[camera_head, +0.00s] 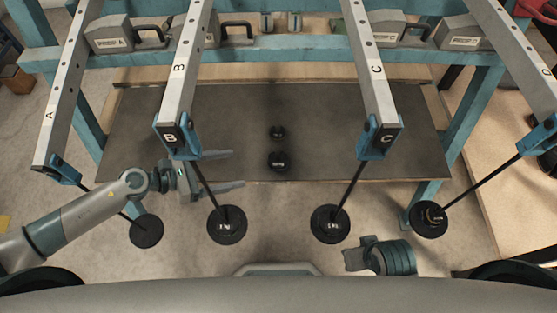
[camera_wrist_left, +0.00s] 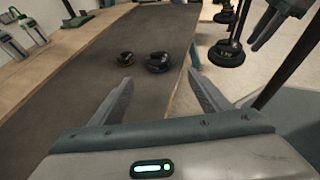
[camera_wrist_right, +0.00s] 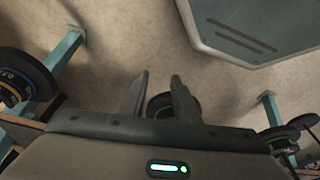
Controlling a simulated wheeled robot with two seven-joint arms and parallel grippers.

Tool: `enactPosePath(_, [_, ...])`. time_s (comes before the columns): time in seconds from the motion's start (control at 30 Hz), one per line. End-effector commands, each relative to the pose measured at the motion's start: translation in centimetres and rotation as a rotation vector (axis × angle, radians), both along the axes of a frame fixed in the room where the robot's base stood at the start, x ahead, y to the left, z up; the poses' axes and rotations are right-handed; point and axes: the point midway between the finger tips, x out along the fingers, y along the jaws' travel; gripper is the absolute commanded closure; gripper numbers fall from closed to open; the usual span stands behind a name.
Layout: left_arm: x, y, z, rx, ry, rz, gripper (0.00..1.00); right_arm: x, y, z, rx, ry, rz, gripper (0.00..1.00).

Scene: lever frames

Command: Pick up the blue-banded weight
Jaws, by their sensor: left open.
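Two small black weights stand on the dark table top: a smaller one (camera_head: 277,131) farther back and a larger one (camera_head: 279,161) near the front edge. They also show in the left wrist view, the smaller (camera_wrist_left: 125,58) left of the larger (camera_wrist_left: 158,62); I cannot make out a blue band on either. A blue band does show beside a yellow one on a dark weight stack (camera_wrist_right: 22,82) at the left of the right wrist view. My left gripper (camera_head: 238,169) is open and empty, left of the table weights. My right gripper (camera_wrist_right: 161,76) has its fingers apart.
Lever beams B (camera_head: 182,75) and C (camera_head: 369,75) reach over the table (camera_head: 340,115). Black discs hang on rods in front, including one under B (camera_head: 227,225) and one under C (camera_head: 330,224). The table around the two weights is clear.

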Motion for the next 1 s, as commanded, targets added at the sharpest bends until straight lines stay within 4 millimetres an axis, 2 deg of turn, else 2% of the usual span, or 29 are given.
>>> enactPosePath(0.07, [0.5, -1.1, -0.2, -0.002, 0.0, -0.001, 0.3, 0.0, -0.1, 0.0, -0.004, 0.005, -0.002, 0.72])
enactPosePath(0.4, [2.6, -6.3, -2.6, -0.002, 0.0, -0.001, 0.3, 0.7, 0.0, -3.0, -0.002, 0.013, 0.0, 0.72])
enactPosePath(0.57, [3.5, -8.3, -3.5, -0.003, 0.001, 0.001, 0.3, 0.8, 0.0, -3.6, -0.002, 0.012, 0.001, 0.72])
enactPosePath(0.73, [3.8, -9.2, -4.0, -0.001, 0.0, 0.0, 0.3, 0.8, 0.0, -3.8, -0.002, 0.012, 0.001, 0.72])
enactPosePath(1.0, [3.8, -9.3, -4.1, -0.001, 0.0, 0.0, 0.3, 0.8, 0.0, -3.9, -0.003, 0.013, 0.001, 0.72])
